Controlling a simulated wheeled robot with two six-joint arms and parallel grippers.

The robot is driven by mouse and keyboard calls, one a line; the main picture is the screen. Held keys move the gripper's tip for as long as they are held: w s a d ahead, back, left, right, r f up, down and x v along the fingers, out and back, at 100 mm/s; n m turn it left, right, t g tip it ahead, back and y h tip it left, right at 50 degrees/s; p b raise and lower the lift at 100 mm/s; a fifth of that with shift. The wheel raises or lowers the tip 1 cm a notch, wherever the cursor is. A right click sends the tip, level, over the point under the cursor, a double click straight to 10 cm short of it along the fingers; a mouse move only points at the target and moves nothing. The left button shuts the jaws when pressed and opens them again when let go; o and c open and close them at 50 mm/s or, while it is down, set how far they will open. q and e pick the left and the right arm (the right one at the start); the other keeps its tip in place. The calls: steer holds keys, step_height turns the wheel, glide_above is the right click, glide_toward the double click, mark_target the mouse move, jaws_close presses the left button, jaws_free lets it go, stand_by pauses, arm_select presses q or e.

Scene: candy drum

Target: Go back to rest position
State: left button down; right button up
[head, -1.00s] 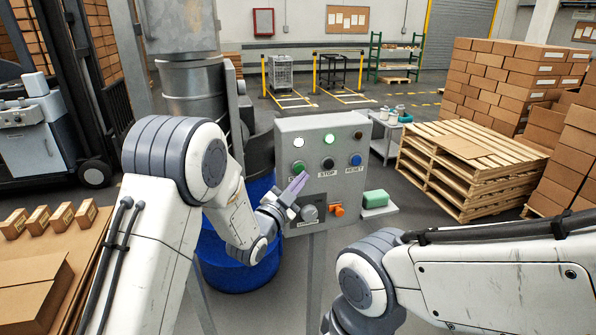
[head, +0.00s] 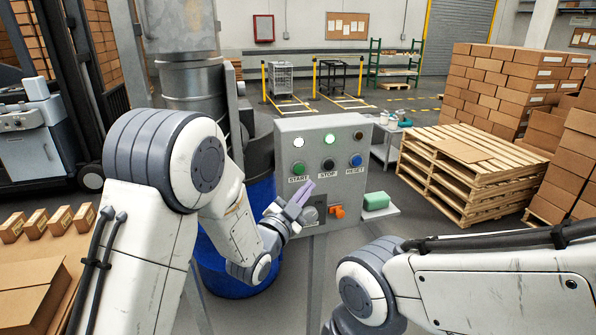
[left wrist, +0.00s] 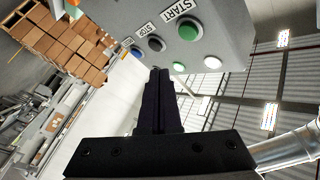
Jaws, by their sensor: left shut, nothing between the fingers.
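My left gripper (head: 299,203) is shut and empty in front of the lower part of the grey control box (head: 303,128). In the left wrist view its closed fingers (left wrist: 158,90) point toward the box's underside area. The box carries a green START button (head: 298,168), a black STOP button (head: 328,164) and a blue RESET button (head: 355,160). A white lamp (head: 299,141) and a green lamp (head: 330,139) are lit on it. The gripper looks apart from the buttons. My right arm shows at the lower right, but its gripper is out of view.
A blue drum (head: 262,200) stands left of the box, partly behind my left arm. Wooden pallets (head: 465,165) and stacked cartons (head: 510,85) stand farther right.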

arm_select(q)
steer(key=s+d+f+n+g+y+b, duration=0.1)
steer(key=s+f+n+g+y, duration=0.1)
steer(key=s+f+g, duration=0.4)
steer(key=s+d+f+n+g+y+b, duration=0.1)
steer(key=s+f+g+y+b, duration=0.15)
steer(key=s, duration=0.55)
steer(key=s+a+f+n+g+y, duration=0.1)
steer(key=s+a+g, duration=0.2)
steer(key=s, duration=0.8)
steer(key=s+a+f+n+g+y, duration=0.1)
steer(key=s+g, duration=0.5)
steer(key=s, duration=0.6)
steer(key=a+f+y, duration=0.1)
steer(key=a, duration=0.1)
steer(key=shift+s+a+f+n, duration=0.25)
steer(key=shift+a+f+n, duration=0.05)
steer(key=shift+a, duration=0.1)
